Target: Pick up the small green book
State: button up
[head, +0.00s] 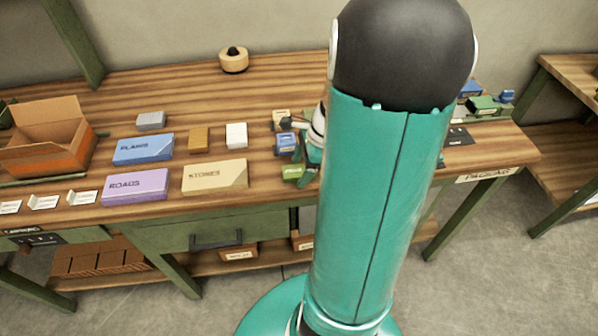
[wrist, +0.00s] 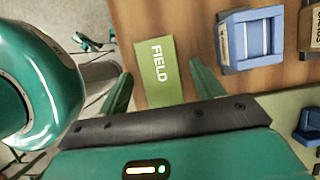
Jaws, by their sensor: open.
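The small green book (wrist: 158,72), with "FIELD" on its cover, lies flat near the table's edge in the wrist view. It also shows in the head view (head: 292,173), partly covered by my gripper. My gripper (wrist: 162,84) is open, with one green finger to the left of the book and one to the right. The book's lower end is hidden behind the gripper's dark bar. No contact with the book is visible, and I cannot tell the exact height of the fingers over the table.
A blue block-like item (wrist: 250,40) lies right of the book, close to the right finger. The wooden table (head: 80,205) also bears purple (head: 136,187), blue (head: 143,149) and tan (head: 215,177) boxes, and an orange open carton (head: 50,150). My arm hides part of the table.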

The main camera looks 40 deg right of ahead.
jog(key=c, duration=1.1)
jog(key=shift+o, duration=0.2)
